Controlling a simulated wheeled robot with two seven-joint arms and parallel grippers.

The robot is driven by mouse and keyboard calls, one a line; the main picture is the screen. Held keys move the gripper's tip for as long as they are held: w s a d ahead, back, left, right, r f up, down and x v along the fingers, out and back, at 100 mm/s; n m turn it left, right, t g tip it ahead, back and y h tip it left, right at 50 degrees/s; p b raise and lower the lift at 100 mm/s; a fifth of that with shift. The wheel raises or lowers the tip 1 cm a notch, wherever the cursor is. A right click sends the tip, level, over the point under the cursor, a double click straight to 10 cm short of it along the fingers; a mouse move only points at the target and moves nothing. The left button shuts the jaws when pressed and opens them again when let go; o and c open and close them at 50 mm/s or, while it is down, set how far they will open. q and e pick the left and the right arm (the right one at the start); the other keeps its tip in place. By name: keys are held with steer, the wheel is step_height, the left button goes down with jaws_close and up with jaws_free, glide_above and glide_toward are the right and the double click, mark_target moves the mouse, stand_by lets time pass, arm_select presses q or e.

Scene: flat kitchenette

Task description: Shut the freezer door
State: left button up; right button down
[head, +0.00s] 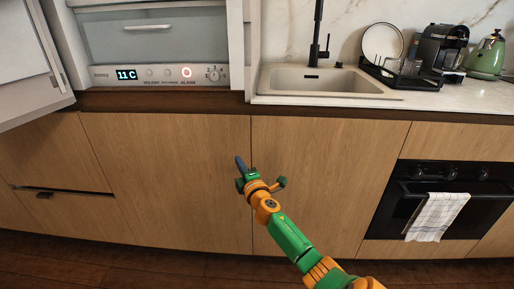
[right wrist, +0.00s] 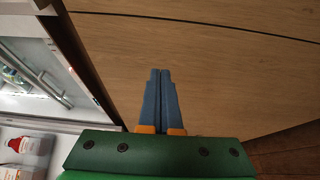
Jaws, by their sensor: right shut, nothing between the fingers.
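The freezer (head: 155,40) stands at the upper left of the head view, with a drawer front and a lit control panel reading 11 C. A white door (head: 25,65) stands swung open on its left side; its upper part is cut off by the frame. My right gripper (head: 239,163) is in front of the wooden cabinet fronts, below and right of the freezer, apart from the door. In the right wrist view its blue fingers (right wrist: 160,98) are together and empty. My left gripper is not in view.
The wooden cabinets (head: 165,180) run below the freezer and counter. A sink (head: 320,82), dish rack (head: 400,75), coffee machine (head: 442,48) and green kettle (head: 487,55) are at right, above a black oven (head: 440,190) with a towel. White shelving with a red-labelled item (right wrist: 22,145) shows in the wrist view.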

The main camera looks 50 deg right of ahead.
steer(key=s+p, duration=0.1)
steer(key=s, duration=0.8)
steer(key=s+a+f+m+g+y, duration=0.1)
steer(key=s+a+f+m+g, duration=0.15)
steer(key=f, duration=0.65)
steer(key=s+a+f+m+g+y, duration=0.1)
steer(key=s+a+f+g+y, duration=0.15)
steer(key=f, duration=0.65)
steer(key=s+a+f+m+g+y, duration=0.1)
steer(key=s+a+f+m+g, duration=0.2)
steer(key=f, duration=0.6)
steer(key=s+a+f+g+y, duration=0.2)
steer(key=s+a+f, duration=0.6)
steer(key=s+f, duration=0.2)
steer(key=s+a+f+m+g+y+p, duration=0.1)
steer(key=s+a+f+m+g, duration=0.15)
steer(key=s+a, duration=0.4)
steer(key=s+a+f+m+g+y+p, duration=0.1)
steer(key=s+a+f+g, duration=0.2)
steer(key=s, duration=0.7)
step_height(320, 180, up, 18)
steer(key=p, duration=1.6)
steer(key=shift+w+a+f, duration=0.15)
steer(key=shift+w+a, duration=0.05)
steer(key=shift+w, duration=0.2)
steer(key=shift+t, duration=0.25)
